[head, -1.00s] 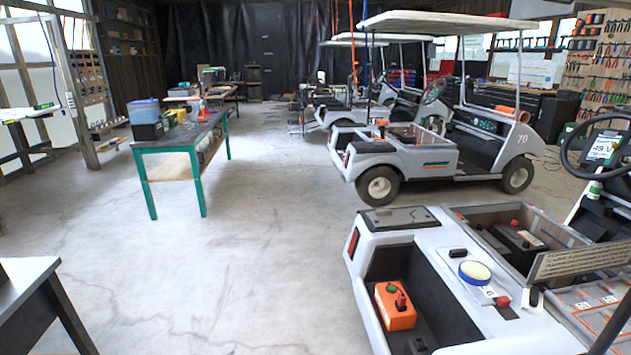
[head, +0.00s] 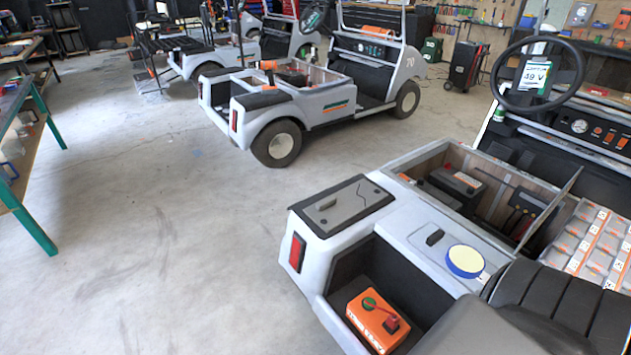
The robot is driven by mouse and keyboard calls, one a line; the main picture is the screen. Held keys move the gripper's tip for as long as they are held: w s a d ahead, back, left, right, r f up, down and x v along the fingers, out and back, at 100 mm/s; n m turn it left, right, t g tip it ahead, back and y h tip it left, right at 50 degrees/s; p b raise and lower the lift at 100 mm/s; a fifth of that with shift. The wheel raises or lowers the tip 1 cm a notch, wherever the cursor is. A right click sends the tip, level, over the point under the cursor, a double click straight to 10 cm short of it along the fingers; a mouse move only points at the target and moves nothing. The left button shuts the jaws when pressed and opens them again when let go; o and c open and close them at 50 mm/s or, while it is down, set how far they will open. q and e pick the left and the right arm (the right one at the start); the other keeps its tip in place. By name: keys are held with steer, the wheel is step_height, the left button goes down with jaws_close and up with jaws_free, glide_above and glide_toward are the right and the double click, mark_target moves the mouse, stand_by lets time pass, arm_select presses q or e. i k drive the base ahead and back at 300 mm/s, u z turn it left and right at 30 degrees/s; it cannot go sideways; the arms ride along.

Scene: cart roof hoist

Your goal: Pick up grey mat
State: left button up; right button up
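No thing in the head view is clearly a grey mat. The closest match is a flat dark grey piece (head: 343,207) with a small raised bar on it, lying on the rear corner of the near white cart (head: 415,232). I cannot tell whether it is a mat or a fixed panel. Neither of my grippers is in view.
Dark seat cushions (head: 565,308) are at lower right. A second cart (head: 300,105) stands behind. The floor (head: 150,230) at left is clear.

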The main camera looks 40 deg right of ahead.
mark_target(331, 212)
steer(key=i, duration=2)
steer(key=z, duration=3.35)
steer(key=i, duration=0.25)
steer(key=u, duration=0.4)
